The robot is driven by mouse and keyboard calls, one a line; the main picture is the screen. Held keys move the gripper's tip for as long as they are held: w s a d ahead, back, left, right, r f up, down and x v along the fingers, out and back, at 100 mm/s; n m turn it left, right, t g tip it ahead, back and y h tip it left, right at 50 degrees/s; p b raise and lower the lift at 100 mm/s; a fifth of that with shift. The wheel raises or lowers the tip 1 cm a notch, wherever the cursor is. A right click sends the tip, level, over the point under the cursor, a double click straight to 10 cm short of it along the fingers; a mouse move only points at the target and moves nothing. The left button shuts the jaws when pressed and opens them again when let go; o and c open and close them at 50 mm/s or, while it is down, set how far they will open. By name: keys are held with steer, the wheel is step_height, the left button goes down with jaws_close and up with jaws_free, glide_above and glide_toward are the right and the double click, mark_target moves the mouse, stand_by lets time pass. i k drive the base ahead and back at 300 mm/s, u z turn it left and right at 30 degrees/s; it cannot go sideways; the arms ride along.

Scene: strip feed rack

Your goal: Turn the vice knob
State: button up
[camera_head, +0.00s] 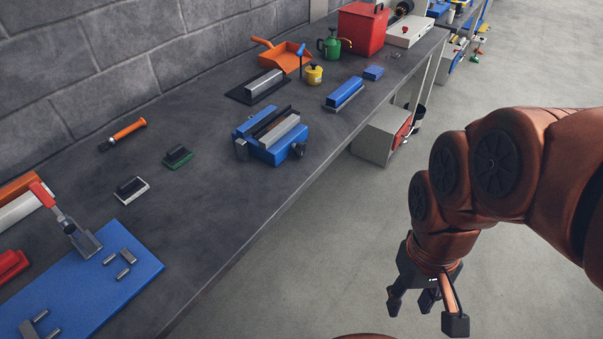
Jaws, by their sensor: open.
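A blue vice (287,151) with grey and dark jaws stands on the dark workbench near its front edge. A small dark knob (300,150) shows at its front right side. Another dark part (241,150) sits at its left end. Which of these two is the knob that turns is hard to tell at this size. My gripper (426,311) hangs over the floor at the lower right, well away from the vice and in front of the bench. Its dark fingers are spread and hold nothing.
The workbench (205,215) runs diagonally along a grey block wall. A blue fixture plate (110,300) with a red-handled clamp (62,218) lies lower left. A blue-and-grey block (344,93) and a yellow pot (314,75) sit behind the vice. A grey box (377,137) stands beneath the bench.

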mark_target(299, 149)
steer(key=u, duration=0.05)
steer(key=k, duration=0.1)
steer(key=u, duration=1.1)
steer(key=i, duration=1)
